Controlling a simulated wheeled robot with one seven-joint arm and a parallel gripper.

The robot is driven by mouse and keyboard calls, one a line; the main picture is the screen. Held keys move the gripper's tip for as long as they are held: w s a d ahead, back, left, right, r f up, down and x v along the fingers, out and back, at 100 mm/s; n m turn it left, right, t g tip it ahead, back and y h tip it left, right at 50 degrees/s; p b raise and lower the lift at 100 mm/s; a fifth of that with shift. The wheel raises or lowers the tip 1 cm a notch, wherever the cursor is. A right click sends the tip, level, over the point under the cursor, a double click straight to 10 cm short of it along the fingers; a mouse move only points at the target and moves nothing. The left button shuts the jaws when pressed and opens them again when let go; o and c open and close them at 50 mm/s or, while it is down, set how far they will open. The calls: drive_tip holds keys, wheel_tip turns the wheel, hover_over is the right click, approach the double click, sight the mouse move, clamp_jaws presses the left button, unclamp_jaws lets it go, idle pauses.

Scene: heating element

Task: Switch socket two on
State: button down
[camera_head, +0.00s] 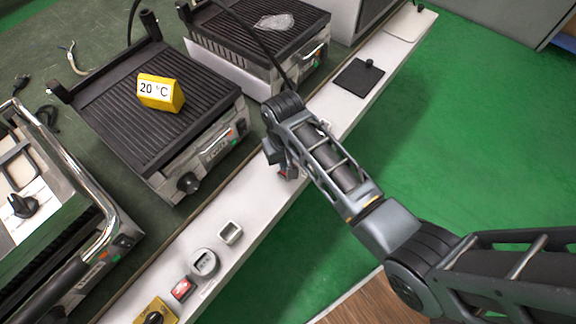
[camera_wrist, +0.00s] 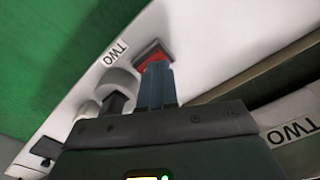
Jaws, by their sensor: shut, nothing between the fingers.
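In the wrist view the red switch (camera_wrist: 152,60) sits in a dark square frame on the white panel. A white label reading TWO (camera_wrist: 115,52) is beside it. A round socket (camera_wrist: 116,80) stands next to the switch, with a dark plug in front of it or in it. My gripper (camera_wrist: 156,70) is shut and empty. Its fingertips overlap the near edge of the red switch; I cannot tell whether they press it. In the head view my gripper (camera_head: 270,152) is over the panel, and a red patch of the switch (camera_head: 282,171) shows partly hidden beside it.
Another red switch (camera_head: 182,289), a grey socket (camera_head: 204,264) and a yellow knob box (camera_head: 155,313) are on the white panel (camera_head: 262,205). Grills stand behind; one carries a yellow block marked 20 °C (camera_head: 161,92). A black cable (camera_head: 262,45) runs close to my arm. Green floor is clear.

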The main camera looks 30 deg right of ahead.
drive_tip(key=shift+f+b, duration=0.55)
drive_tip(key=shift+f, duration=0.45)
idle(1.0)
drive_tip(key=shift+r, duration=0.15)
wheel_tip(320, 180, up, 7)
drive_tip(key=p, duration=0.7)
drive_tip(key=shift+p, duration=0.3)
